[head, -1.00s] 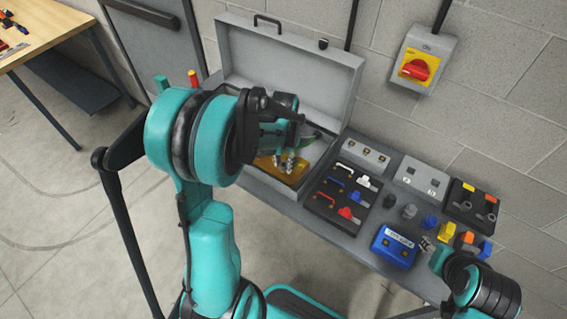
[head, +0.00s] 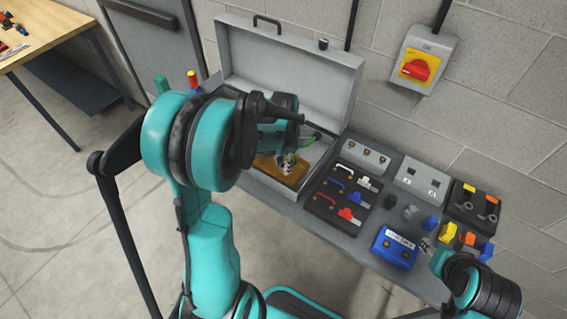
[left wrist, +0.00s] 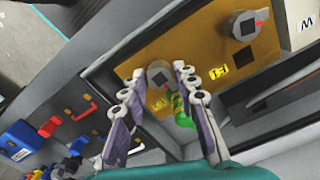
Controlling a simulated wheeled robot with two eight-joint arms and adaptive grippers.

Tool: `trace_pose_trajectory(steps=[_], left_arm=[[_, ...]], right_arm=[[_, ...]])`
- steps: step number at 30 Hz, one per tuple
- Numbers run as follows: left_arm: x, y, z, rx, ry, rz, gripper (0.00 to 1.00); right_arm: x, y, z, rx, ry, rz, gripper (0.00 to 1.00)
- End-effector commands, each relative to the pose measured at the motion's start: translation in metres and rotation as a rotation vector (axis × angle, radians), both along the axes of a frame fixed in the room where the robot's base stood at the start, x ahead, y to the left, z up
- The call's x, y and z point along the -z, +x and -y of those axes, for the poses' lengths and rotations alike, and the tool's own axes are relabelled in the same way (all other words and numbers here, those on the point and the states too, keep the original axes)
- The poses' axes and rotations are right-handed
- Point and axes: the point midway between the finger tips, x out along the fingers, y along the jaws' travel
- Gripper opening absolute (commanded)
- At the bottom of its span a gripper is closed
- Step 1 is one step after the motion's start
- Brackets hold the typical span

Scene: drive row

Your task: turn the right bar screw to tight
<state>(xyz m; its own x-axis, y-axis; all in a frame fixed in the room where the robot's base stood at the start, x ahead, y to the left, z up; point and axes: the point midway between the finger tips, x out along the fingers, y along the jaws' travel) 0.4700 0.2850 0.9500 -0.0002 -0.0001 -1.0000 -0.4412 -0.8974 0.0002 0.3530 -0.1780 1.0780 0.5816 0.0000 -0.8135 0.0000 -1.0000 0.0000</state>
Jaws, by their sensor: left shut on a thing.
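An amber plate (head: 268,168) lies inside the open grey case. The left wrist view shows two grey bar screws with square sockets on it. The right bar screw (left wrist: 160,74) is the left one in that view. My left gripper (left wrist: 158,76) has its fingers on either side of this screw and is shut on it. A green and yellow cable (left wrist: 179,110) runs just behind the fingers. My right gripper (head: 428,244) is small at the lower right; its jaw state is unclear.
The case's raised lid (head: 290,70) stands behind my left gripper. A black switch panel (head: 341,193) and a blue box (head: 394,247) are on the bench to its right. A red rotary switch (head: 416,69) is on the wall.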

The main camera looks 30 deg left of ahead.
Motion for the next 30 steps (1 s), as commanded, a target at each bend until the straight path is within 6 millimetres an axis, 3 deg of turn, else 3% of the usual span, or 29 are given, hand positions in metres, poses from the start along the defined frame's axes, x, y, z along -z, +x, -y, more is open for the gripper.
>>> trace_pose_trajectory(steps=[5, 6, 17, 20, 30], left_arm=[[0.000, 0.000, 0.000, -0.001, 0.001, 0.000, 0.00], [0.000, 0.000, 0.000, -0.001, 0.001, 0.000, 0.34], [-0.006, 0.000, 0.000, -0.002, 0.000, 0.000, 0.34], [-0.019, 0.000, 0.000, -0.002, 0.000, 0.000, 0.34], [-0.091, 0.000, 0.000, -0.001, 0.000, 0.000, 0.34]], right_arm=[[0.000, 0.000, 0.000, 0.000, 0.000, 0.000, 0.40], [0.000, 0.000, 0.000, 0.000, 0.000, 0.000, 0.40], [0.000, 0.000, 0.000, 0.000, 0.000, 0.000, 0.40], [0.000, 0.000, 0.000, 0.000, 0.000, 0.000, 0.40], [0.000, 0.000, 0.000, 0.000, 0.000, 0.000, 0.40]])
